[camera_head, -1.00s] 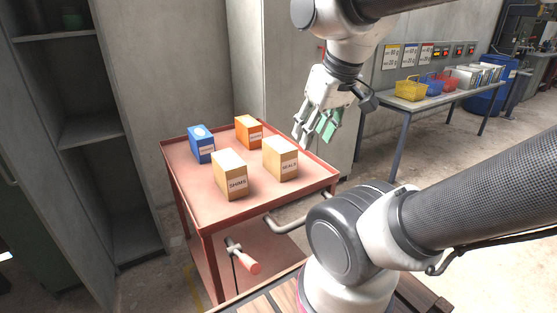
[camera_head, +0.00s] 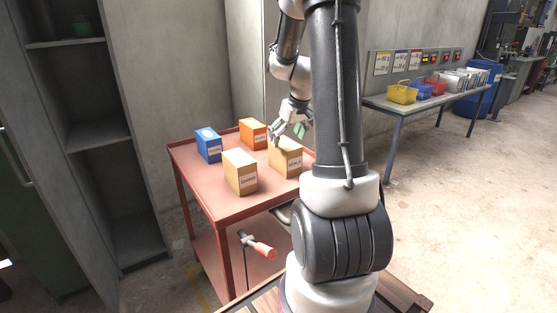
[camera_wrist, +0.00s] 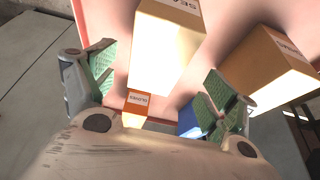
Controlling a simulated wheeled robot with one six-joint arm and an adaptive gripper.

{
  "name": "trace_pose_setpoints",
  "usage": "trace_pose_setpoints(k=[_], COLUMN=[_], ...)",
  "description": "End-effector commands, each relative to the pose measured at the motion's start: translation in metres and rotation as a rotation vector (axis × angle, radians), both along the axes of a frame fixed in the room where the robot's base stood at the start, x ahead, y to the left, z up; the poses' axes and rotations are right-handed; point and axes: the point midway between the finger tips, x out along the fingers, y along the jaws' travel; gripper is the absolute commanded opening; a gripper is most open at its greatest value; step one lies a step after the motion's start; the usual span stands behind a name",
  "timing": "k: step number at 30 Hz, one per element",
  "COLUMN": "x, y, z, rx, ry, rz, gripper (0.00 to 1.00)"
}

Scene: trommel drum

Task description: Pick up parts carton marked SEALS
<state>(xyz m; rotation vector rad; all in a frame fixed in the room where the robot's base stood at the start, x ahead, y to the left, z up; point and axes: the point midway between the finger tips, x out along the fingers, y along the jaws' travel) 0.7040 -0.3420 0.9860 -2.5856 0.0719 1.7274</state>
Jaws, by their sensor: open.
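The tan carton marked SEALS (camera_head: 290,169) stands upright at the right of the red cart top. In the wrist view, this carton (camera_wrist: 166,48) lies between and beyond the two fingers, with part of its label at the top edge. My gripper (camera_head: 284,134) is open and empty, just above and behind the carton's top in the head view. Its green-padded fingers (camera_wrist: 165,70) are spread wide in the wrist view. I cannot tell whether either finger touches the carton.
A tan carton marked SHIMS (camera_head: 241,179) stands close to the left. A blue carton (camera_head: 208,150) and an orange carton (camera_head: 252,135) stand farther back on the cart (camera_head: 222,205). A table with baskets (camera_head: 402,93) is at the right.

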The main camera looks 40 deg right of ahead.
Motion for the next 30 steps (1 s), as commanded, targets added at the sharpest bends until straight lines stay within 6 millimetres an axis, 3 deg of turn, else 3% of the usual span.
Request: trace_pose_setpoints(k=[16,30], x=[0.028,0.03], y=[-0.007,-0.007], z=[-0.067,-0.073], rx=[0.0,-0.001], ry=[0.002,0.001], rz=[-0.001,-0.003], gripper=[0.86,0.86])
